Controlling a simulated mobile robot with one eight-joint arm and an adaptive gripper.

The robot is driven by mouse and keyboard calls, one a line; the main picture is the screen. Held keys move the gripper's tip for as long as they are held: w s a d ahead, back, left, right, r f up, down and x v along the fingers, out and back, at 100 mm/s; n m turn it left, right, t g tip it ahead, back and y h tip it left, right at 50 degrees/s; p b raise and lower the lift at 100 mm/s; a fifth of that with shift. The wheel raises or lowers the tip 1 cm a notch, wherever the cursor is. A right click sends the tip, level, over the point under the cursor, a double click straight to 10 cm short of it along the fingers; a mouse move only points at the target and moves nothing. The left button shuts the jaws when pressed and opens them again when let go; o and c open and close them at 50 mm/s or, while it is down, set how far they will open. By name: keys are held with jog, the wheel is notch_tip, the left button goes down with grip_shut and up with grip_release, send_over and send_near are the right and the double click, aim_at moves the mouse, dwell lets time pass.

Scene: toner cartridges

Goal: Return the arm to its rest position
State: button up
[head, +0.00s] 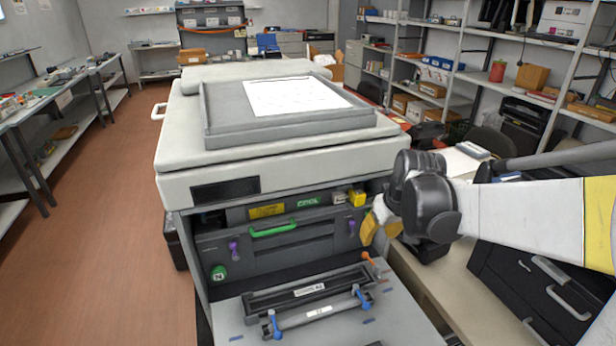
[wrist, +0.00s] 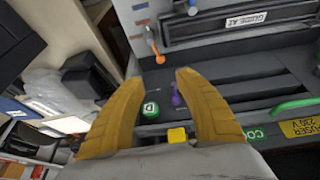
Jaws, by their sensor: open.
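My gripper (head: 380,226) is at the right front of the large grey printer (head: 175,190), its yellow fingers beside the open front. In the wrist view my gripper's two yellow fingers (wrist: 155,85) are spread apart with nothing held between them. My arm comes in from the right in the head view. Beyond the fingers in the wrist view are a purple knob (wrist: 177,96) and a green round knob (wrist: 150,110) of the printer. I cannot tell from these views whether a finger touches the printer.
The lowered front door (head: 240,322) carries a black cartridge unit (head: 270,292) with blue levers. An orange lever (head: 369,259) stands near my fingers. A beige counter (head: 425,290) and black drawers (head: 530,290) lie to the right. Open floor (head: 110,240) is on the left.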

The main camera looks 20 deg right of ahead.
jog(key=s+a+r+t, duration=0.2)
jog(key=s+a+r, duration=0.2)
jog(key=s+a, duration=1)
jog(key=shift+s+a+t, duration=0.25)
jog(key=shift+a+t, duration=0.05)
jog(key=shift+a, duration=0.2)
jog(key=shift+a, duration=0.1)
dwell(0.3)
